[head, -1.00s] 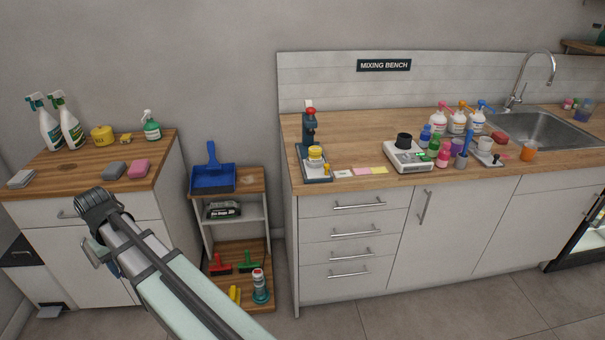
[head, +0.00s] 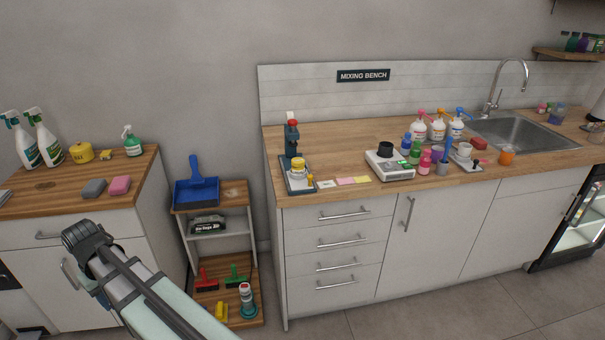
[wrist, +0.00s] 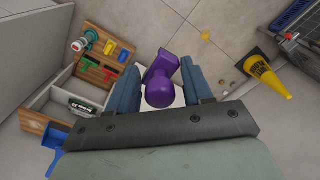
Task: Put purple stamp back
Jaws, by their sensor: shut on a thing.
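The purple stamp (wrist: 162,84) is in the wrist view, with its round knob facing the camera and a flat-edged part beyond it. My gripper (wrist: 165,82) is shut on it, with one blue-grey finger on each side. The stamp is held above the floor, clear of other things. In the head view my arm shows at lower left, but the stamp and fingertips cannot be made out there.
The mixing bench (head: 400,145) bears a press (head: 293,160), paper notes (head: 345,181), a scale (head: 390,165), bottles and a sink. A wooden-topped cabinet (head: 60,200) stands at left. Between them is a low shelf (head: 238,195) with cleaning tools. A yellow cone (wrist: 266,75) stands on the floor.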

